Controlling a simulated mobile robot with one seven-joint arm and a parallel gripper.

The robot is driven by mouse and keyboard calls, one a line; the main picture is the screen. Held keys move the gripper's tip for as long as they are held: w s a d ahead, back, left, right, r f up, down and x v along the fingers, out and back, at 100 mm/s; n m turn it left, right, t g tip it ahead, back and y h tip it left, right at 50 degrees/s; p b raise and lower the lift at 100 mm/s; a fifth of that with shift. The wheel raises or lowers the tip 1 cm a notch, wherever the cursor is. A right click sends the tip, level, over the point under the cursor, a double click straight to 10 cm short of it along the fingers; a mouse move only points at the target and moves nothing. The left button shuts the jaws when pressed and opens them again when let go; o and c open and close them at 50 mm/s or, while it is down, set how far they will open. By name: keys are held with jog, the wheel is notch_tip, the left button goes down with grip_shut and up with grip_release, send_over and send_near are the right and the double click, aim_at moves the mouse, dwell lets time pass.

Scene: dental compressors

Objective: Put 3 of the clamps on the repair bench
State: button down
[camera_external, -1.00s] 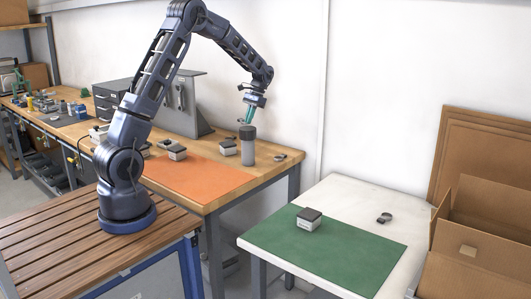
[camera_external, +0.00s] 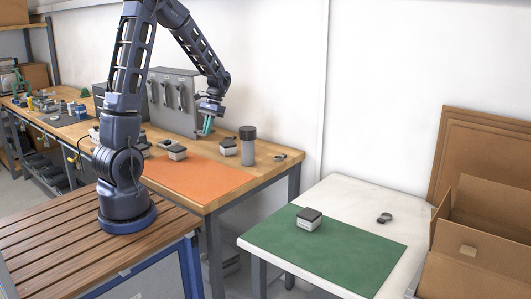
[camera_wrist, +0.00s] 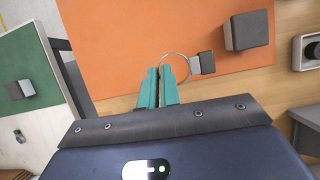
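My gripper (camera_external: 207,131) hangs above the wooden bench (camera_external: 272,166), behind the orange mat (camera_external: 200,178). In the wrist view my gripper (camera_wrist: 160,72) has its teal fingers close together on the rim of a clamp (camera_wrist: 203,63), a thin ring with a grey block. The clamp sticks out to the right of the fingertips, over the orange mat in that view. Another clamp (camera_external: 280,157) lies on the wooden bench near its right end. One more clamp (camera_external: 384,218) lies on the white table (camera_external: 345,195), beside the green mat (camera_external: 350,250). Which surface is the repair bench is not marked.
A grey canister (camera_external: 248,147) and a small box (camera_external: 228,147) stand near my gripper. Another box (camera_external: 177,153) is at the mat's back edge. A grey tool panel (camera_external: 178,103) rises behind. A box (camera_external: 308,220) sits on the green mat. Most of the orange mat is clear.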

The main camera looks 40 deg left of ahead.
jog(key=shift+w+f, duration=0.15)
jog(key=shift+f, duration=6.3)
jog(key=shift+f, duration=0.4)
jog(key=c, duration=1.5)
grip_release()
jog(key=shift+c, duration=0.2)
jog(key=shift+r, duration=0.1)
jog(key=v, duration=1.1)
notch_tip(320, 180, up, 15)
jog(key=t, duration=0.4)
send_over(208, 166)
jog(key=s+d, duration=0.4)
jog(key=s+d+r+t, duration=0.1)
jog(key=s+r+t, duration=0.1)
jog(key=s, duration=0.6)
jog(key=s+d+r+t, duration=0.1)
jog(key=s+r+t, duration=0.2)
jog(key=s+r, duration=0.2)
jog(key=s, duration=0.3)
jog(key=shift+s+d+r, duration=0.2)
jog(key=shift+d, duration=0.1)
